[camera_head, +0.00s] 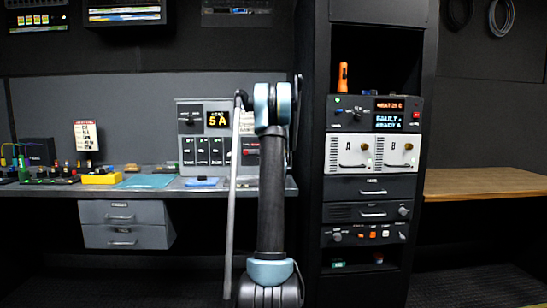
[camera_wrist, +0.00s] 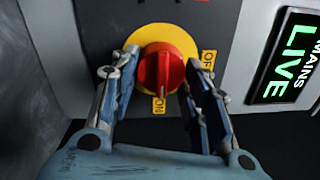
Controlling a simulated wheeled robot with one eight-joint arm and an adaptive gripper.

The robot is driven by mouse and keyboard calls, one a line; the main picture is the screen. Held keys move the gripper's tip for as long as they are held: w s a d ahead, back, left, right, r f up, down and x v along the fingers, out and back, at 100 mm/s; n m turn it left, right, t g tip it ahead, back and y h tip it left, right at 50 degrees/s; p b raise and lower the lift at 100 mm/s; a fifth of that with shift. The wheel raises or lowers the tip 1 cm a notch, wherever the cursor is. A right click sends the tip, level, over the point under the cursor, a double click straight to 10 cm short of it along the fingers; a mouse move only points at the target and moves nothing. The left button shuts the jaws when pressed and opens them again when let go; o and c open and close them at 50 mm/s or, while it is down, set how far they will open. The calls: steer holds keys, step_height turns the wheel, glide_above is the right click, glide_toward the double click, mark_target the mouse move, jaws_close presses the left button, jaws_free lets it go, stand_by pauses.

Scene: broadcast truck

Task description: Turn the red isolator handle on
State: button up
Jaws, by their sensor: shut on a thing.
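The red isolator handle (camera_wrist: 162,72) sits on a round yellow plate (camera_wrist: 173,36) on a dark panel, in the wrist view. Its grip bar lies roughly upright in the picture, with its lower end towards the ON label (camera_wrist: 159,105). The OFF label (camera_wrist: 208,59) is to the right. My gripper (camera_wrist: 163,63) is shut on the handle, one finger on each side. In the head view the handle is not seen; my arm blocks part of the panel.
In the head view a grey instrument panel (camera_head: 188,108) stands on the counter (camera_head: 238,184) behind my arm. An equipment rack (camera_head: 315,200) stands close to its right. A yellow box (camera_head: 101,178) and a blue sheet (camera_head: 146,181) lie at the left. A wooden worktop (camera_head: 485,183) at the right is clear.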

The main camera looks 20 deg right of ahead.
steer(key=o, duration=1.1)
steer(key=shift+f, duration=0.15)
steer(key=shift+c, duration=0.2)
steer(key=v, duration=1.1)
steer(key=shift+s, duration=0.45)
steer(key=shift+a, duration=0.15)
